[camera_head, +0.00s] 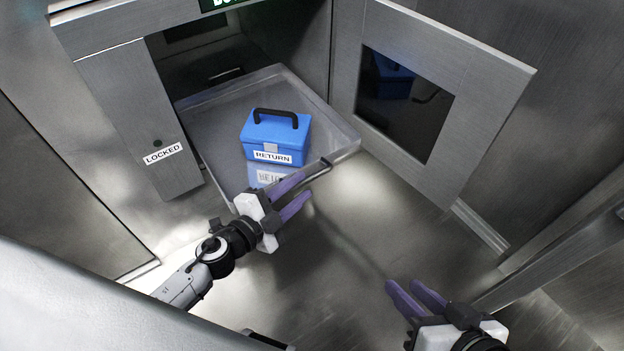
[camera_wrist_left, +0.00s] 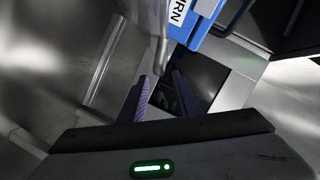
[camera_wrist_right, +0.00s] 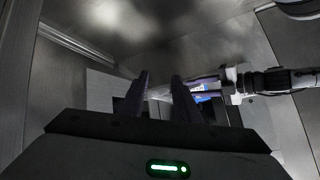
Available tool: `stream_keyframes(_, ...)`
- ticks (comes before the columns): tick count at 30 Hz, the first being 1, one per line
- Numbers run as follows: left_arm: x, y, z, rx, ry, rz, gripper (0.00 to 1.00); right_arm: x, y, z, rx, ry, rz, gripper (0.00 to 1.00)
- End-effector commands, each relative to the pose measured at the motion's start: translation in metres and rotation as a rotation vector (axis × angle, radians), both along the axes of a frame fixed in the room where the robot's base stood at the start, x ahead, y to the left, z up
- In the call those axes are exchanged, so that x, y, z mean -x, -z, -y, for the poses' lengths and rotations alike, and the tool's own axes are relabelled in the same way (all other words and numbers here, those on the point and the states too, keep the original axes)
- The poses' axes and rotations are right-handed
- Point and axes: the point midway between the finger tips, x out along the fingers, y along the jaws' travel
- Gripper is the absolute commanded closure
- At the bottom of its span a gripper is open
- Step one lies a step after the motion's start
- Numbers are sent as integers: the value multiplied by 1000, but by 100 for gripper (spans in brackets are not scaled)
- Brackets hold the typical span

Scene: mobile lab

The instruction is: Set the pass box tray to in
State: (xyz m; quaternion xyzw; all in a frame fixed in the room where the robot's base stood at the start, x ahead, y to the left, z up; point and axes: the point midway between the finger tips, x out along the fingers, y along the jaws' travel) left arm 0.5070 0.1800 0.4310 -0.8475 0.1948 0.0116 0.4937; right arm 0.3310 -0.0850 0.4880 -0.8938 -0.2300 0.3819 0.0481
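The pass box tray (camera_head: 215,135) is a clear, shallow tray that sticks out of the open pass box, its front part beyond the opening. A dark handle bar (camera_head: 318,172) runs along its front edge. A blue case (camera_head: 276,137) with a black handle and a RETURN label stands upright on it. My left gripper (camera_head: 300,193) is open at the tray's front edge, by the handle; in the left wrist view a bar (camera_wrist_left: 163,45) shows just ahead, between the finger lines. I cannot tell whether they touch. My right gripper (camera_head: 416,291) is open and empty, lower right.
The pass box door (camera_head: 490,90), with a dark window, stands open on the right. A panel labelled LOCKED (camera_head: 150,130) is left of the tray. A green-lettered sign (camera_head: 222,3) is at the top. The metal floor (camera_head: 350,240) below the tray is clear.

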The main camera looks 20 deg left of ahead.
Motion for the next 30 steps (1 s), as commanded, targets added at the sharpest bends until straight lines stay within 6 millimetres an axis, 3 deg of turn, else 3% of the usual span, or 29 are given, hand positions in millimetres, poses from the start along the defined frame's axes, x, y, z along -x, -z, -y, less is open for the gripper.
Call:
stream_keyframes(3, -22, 6, 7, 0, 0, 2, 70, -1, -1, -2, -13, 0, 9, 71)
stream_keyframes(9, -46, 12, 16, 1, -2, 0, 70, -2, -5, -4, -32, 1, 24, 71)
stream_keyframes(21, -52, 12, 18, 1, -2, -2, 70, -2, -8, -5, -41, 1, 30, 71)
stream_keyframes(26, -52, 12, 18, 1, -2, -2, 97, -2, -8, -5, -41, 1, 30, 71)
stream_keyframes(30, -52, 12, 18, 2, -1, -1, 100, -2, -8, -5, -40, 0, 29, 71)
